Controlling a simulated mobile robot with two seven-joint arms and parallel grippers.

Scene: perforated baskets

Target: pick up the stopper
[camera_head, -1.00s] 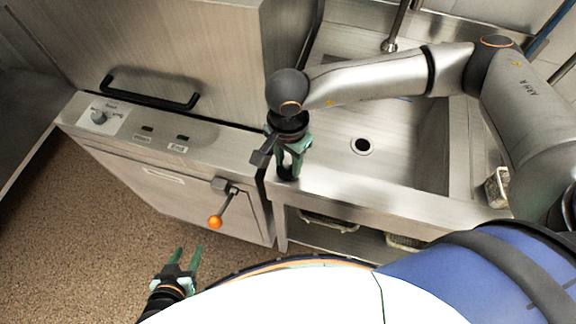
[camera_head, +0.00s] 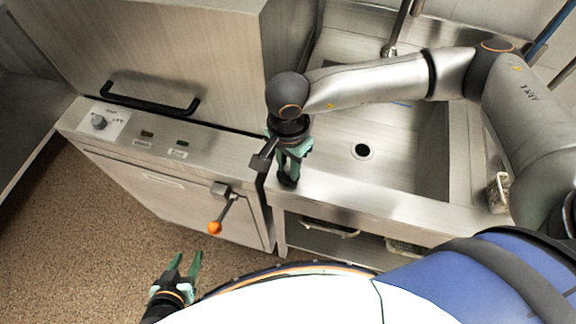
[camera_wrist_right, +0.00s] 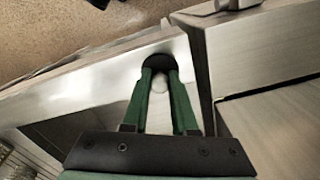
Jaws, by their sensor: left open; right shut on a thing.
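The stopper (camera_head: 288,181) is a small black round piece at the left end of the sink's front ledge. In the right wrist view the black stopper (camera_wrist_right: 166,66) sits between the tips of the green fingers. My right gripper (camera_head: 289,172) points down and is shut on it; the fingers hide part of it. I cannot tell whether the stopper touches the ledge. My left gripper (camera_head: 186,262) is open and empty, low over the floor at the lower left.
The steel sink (camera_head: 425,160) with a round drain (camera_head: 362,151) lies right of my right gripper. A faucet (camera_head: 391,45) stands behind. A steel machine with a black handle (camera_head: 150,104) and an orange-knobbed lever (camera_head: 215,228) is at left. Baskets (camera_head: 330,228) sit under the ledge.

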